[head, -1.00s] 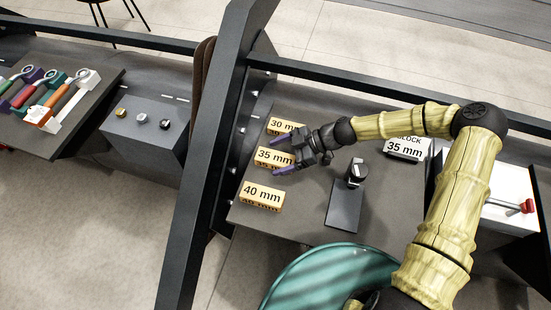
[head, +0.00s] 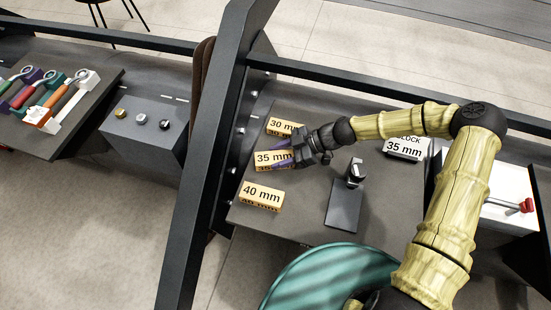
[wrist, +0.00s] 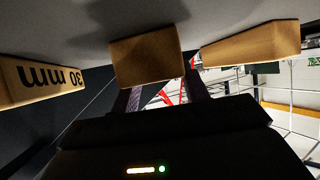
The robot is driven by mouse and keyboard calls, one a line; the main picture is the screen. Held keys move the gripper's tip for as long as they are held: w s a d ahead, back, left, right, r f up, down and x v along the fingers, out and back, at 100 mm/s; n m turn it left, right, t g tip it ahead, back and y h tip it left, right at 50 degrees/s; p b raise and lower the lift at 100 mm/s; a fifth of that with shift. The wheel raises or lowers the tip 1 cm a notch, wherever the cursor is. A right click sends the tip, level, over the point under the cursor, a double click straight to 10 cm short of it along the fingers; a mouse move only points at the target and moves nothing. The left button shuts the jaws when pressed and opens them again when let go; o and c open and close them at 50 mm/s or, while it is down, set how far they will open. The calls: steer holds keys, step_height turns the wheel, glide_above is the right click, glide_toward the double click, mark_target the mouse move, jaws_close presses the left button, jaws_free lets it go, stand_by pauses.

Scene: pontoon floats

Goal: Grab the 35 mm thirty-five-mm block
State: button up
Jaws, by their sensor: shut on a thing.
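The 35 mm block (head: 266,158) is a yellow block with black lettering, in the middle of a row of three on the dark table. My gripper (head: 284,152) reaches it from the right, and its purple fingers are shut on the block's right part. The wrist view shows the block (wrist: 148,60) between the fingertips, its end facing the camera. The 30 mm block (head: 284,125) is just behind it and partly hidden by my gripper. The 40 mm block (head: 261,195) is in front. I cannot see any gap between the held block and the table.
A dark stand with an upright post (head: 345,205) is right of the blocks. A sign reading 35 mm (head: 404,148) stands behind it. A dark slanted beam (head: 215,150) runs along the table's left side. A teal round thing (head: 325,280) is at the front.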

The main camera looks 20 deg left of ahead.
mark_target(279, 157)
steer(key=shift+r, duration=0.1)
step_height(279, 157, up, 10)
stand_by(0.4)
steer(key=shift+s, duration=0.15)
stand_by(0.5)
